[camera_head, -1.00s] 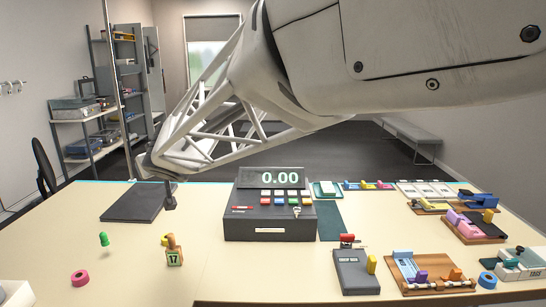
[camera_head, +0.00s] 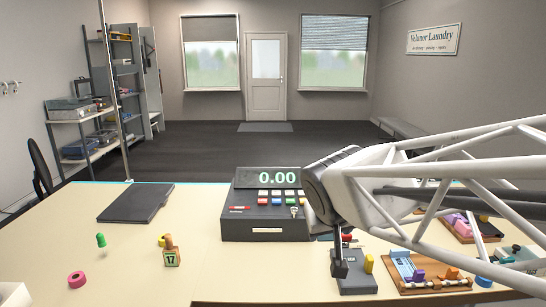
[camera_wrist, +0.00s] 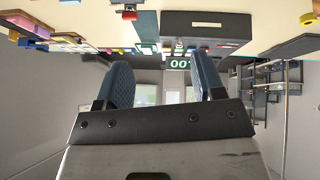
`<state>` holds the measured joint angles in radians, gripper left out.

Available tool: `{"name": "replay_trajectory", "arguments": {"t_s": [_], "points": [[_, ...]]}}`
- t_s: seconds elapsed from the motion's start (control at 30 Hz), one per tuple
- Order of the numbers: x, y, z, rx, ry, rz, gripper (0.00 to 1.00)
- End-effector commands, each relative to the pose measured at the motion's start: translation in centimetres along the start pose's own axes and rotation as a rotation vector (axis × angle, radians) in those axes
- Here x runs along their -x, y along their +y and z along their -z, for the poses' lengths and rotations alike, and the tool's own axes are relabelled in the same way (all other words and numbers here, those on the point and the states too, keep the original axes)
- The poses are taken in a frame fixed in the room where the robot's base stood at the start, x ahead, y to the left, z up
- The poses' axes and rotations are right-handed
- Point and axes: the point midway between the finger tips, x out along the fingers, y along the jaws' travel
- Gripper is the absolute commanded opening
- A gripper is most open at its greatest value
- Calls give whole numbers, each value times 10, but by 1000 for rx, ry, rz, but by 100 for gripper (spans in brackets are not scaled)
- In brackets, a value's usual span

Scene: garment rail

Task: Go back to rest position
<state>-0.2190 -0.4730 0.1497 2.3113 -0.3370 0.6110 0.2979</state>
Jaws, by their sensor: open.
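My gripper (camera_head: 339,262) hangs over the right side of the counter in the head view, in front of the grey box with a yellow block. In the wrist view its two blue-grey fingers (camera_wrist: 163,78) stand apart with nothing between them. My pale lattice arm reaches in from the right and hides part of the counter's back right.
A black cash register (camera_head: 268,215) reading 0.00 stands left of my gripper. A dark mat (camera_head: 136,203), a green peg (camera_head: 101,240), a pink ring (camera_head: 77,280) and a tag marked 17 (camera_head: 171,259) are further left. A wooden tray (camera_head: 435,285) lies to the right.

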Motion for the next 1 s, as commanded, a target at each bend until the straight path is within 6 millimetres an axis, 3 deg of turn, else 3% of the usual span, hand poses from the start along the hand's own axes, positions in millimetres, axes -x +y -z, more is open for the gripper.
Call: {"name": "replay_trajectory", "arguments": {"t_s": [0.1,0.3,0.5,0.7,1.0], "points": [[8,22,-45,-46,-87,-5,62],[21,42,-117,-111,-226,20,62],[31,46,-168,-153,-320,62,62],[34,45,-187,-169,-355,85,62],[35,45,-188,-168,-357,86,62]]}}
